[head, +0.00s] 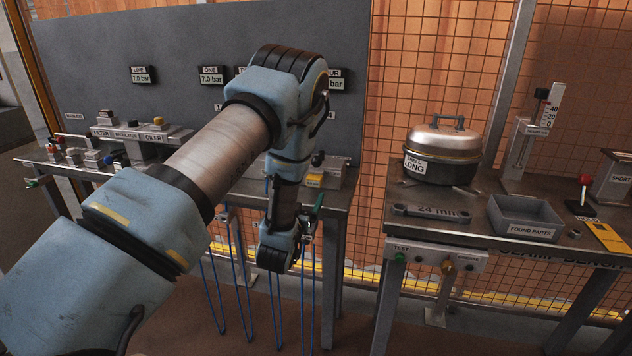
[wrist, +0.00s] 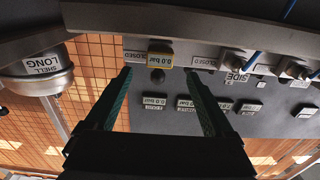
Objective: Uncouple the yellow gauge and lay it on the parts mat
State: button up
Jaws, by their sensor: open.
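In the head view a small yellow block (head: 314,181) at the right end of the left bench looks like the same gauge. My gripper (wrist: 160,74) is open, with its green fingers on either side of the gauge in the picture and nothing held. I cannot tell how far beyond the tips the gauge is. In the head view my gripper (head: 316,207) is partly hidden by my wrist, low at the bench front. I cannot make out a parts mat.
Blue hoses (head: 240,280) hang below the left bench. The right bench holds a shell pot (head: 442,150), a 24 mm wrench (head: 438,212), a found parts tray (head: 525,218) and a yellow card (head: 607,236). A gap separates the benches. A panel (head: 200,70) stands behind.

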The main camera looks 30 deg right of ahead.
aim_at(313, 183)
jog(key=b+x, duration=0.1)
jog(key=x, duration=0.5)
jog(key=shift+w+d+f+b, duration=0.1)
jog(key=shift+w+d+b, duration=0.15)
jog(key=shift+b, duration=0.1)
jog(key=shift+w+d, duration=0.4)
jog(key=shift+w, duration=0.1)
jog(key=shift+b, duration=0.85)
jog(key=shift+c, duration=0.4)
grip_shut()
dwell(0.6)
jog(key=shift+v, duration=2.95)
